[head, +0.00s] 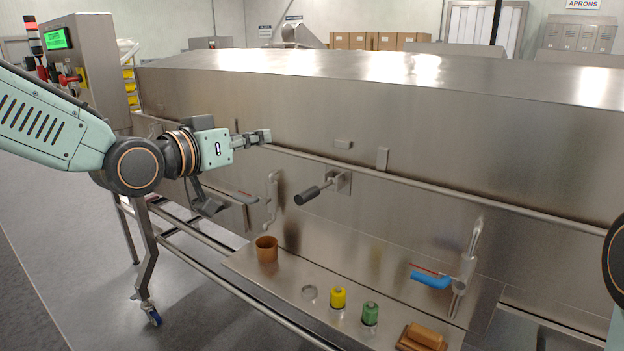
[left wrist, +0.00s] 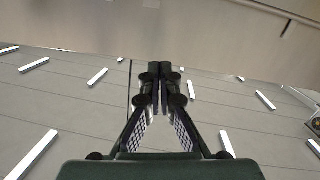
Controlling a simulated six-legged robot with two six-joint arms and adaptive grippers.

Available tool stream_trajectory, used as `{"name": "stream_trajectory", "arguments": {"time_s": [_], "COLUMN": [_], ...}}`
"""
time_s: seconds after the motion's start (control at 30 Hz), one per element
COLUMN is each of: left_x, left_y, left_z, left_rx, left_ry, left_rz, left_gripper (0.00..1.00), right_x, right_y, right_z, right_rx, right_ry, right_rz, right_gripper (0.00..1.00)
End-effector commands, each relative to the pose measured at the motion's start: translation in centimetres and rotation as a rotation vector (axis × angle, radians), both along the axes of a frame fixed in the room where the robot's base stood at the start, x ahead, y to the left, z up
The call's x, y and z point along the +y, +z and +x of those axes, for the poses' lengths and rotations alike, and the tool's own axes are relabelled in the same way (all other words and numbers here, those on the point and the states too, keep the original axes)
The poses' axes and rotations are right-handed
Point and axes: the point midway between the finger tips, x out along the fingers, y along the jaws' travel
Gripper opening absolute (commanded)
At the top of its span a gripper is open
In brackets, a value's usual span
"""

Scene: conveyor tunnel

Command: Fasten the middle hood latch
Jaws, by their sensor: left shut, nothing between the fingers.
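The long steel hood (head: 430,135) runs across the head view. Below its lower rail, a latch with a black-gripped lever (head: 310,194) sits on a small bracket in the middle of the front panel; its lever sticks out toward the lower left. A small block-shaped catch (head: 343,144) is on the hood above it. My left gripper (head: 266,136) is shut and empty, in front of the hood, up and left of the latch and apart from it. In the left wrist view its fingertips (left wrist: 160,70) meet. My right gripper is out of view.
A blue-handled lever (head: 430,280) is at right; another lever (head: 270,195) hangs at left. The lower shelf (head: 290,290) holds a brown cup (head: 266,249), yellow (head: 338,297) and green (head: 370,313) containers and a brown block (head: 422,337). A control box (head: 85,60) stands at left.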

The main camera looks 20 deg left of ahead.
Motion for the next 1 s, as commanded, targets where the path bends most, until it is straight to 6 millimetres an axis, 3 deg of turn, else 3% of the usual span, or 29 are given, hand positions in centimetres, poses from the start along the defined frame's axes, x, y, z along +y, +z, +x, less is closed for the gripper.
{"name": "stream_trajectory", "arguments": {"time_s": [0.13,0.37,0.63,1.0], "left_x": [-0.5,-0.1,-1.1,-3.4], "left_y": [-3.0,-4.5,-5.2,-6.8], "left_z": [-1.0,-1.1,1.1,6.0], "left_rx": [0.123,0.191,0.190,0.188], "left_ry": [-0.036,-0.042,-0.044,-0.044], "left_rz": [0.044,0.062,0.067,0.066], "left_gripper": [0.00,0.00,0.00,0.00], "right_x": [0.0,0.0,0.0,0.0], "right_y": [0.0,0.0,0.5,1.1], "right_z": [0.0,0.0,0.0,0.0], "right_rx": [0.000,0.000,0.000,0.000], "right_ry": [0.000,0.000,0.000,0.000], "right_rz": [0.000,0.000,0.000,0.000], "right_gripper": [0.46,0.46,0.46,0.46]}}
